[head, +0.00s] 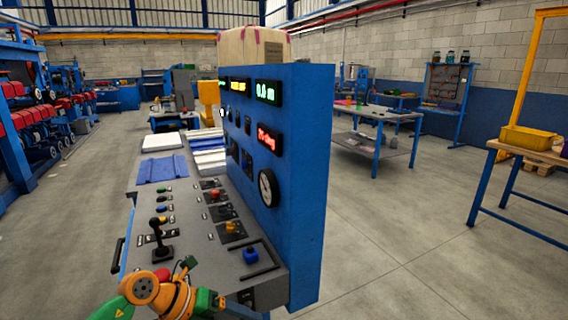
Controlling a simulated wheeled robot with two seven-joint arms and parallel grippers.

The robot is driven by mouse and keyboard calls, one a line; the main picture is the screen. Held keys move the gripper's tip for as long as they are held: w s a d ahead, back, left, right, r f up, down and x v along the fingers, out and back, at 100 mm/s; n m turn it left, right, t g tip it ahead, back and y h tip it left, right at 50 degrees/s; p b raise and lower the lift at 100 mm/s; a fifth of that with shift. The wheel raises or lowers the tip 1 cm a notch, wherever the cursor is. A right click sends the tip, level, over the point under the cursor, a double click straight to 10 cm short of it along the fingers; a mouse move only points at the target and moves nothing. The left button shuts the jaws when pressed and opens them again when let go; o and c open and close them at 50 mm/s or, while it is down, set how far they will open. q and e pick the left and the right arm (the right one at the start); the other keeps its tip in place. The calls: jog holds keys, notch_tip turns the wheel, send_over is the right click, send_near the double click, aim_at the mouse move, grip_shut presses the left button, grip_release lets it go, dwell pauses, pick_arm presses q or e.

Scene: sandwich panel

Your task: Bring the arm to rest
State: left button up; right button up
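Green and orange links of one of my arms (142,288) show at the bottom left, over the near end of the sloped grey control desk (190,235). I cannot make out a gripper on this arm. A small dark and green piece beside the links is too small to identify. My other arm does not show. The desk carries a black joystick (157,240), coloured buttons and a blue knob (251,254). A blue upright panel (302,170) with lit displays and a round dial (268,188) stands along its right side.
A cardboard box (252,46) shows above the panel. Blue and white pieces lie at the desk's far end. A worktable (372,112) stands behind to the right, and another table with a yellow bin (526,138) is at far right. The floor (400,240) between is clear.

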pick_arm(q)
jog(key=w+d+f+n+t+h+p, duration=0.1)
jog(key=w+d+n+t+h+p, duration=0.1)
jog(key=d+n+t+h, duration=0.45)
jog(key=s+a+f+n+t+y+p, duration=0.1)
jog(key=s+a+f+n+y, duration=0.1)
jog(key=a+f+n+y, duration=0.5)
jog(key=s+a+f+n+t+y+p, duration=0.1)
jog(key=s+a+f+n+t+y, duration=0.3)
jog(key=f+n, duration=0.6)
jog(key=s+a+f+n+g+y+p, duration=0.1)
jog(key=s+a+f+n+g+y, duration=0.2)
jog(key=s+f, duration=0.4)
jog(key=s+a+f+n+g+y, duration=0.1)
jog(key=s+a+f+n+g, duration=0.3)
jog(key=s, duration=0.5)
jog(key=s+d+f+n+g, duration=0.1)
jog(key=s+f+g, duration=0.1)
jog(key=s, duration=0.7)
jog(key=s+d+f+n+g, duration=0.1)
jog(key=s+f+g, duration=0.2)
jog(key=s, duration=0.5)
jog(key=shift+s+g+p, duration=0.35)
jog(key=shift+g, duration=0.3)
jog(key=shift+w+f, duration=0.1)
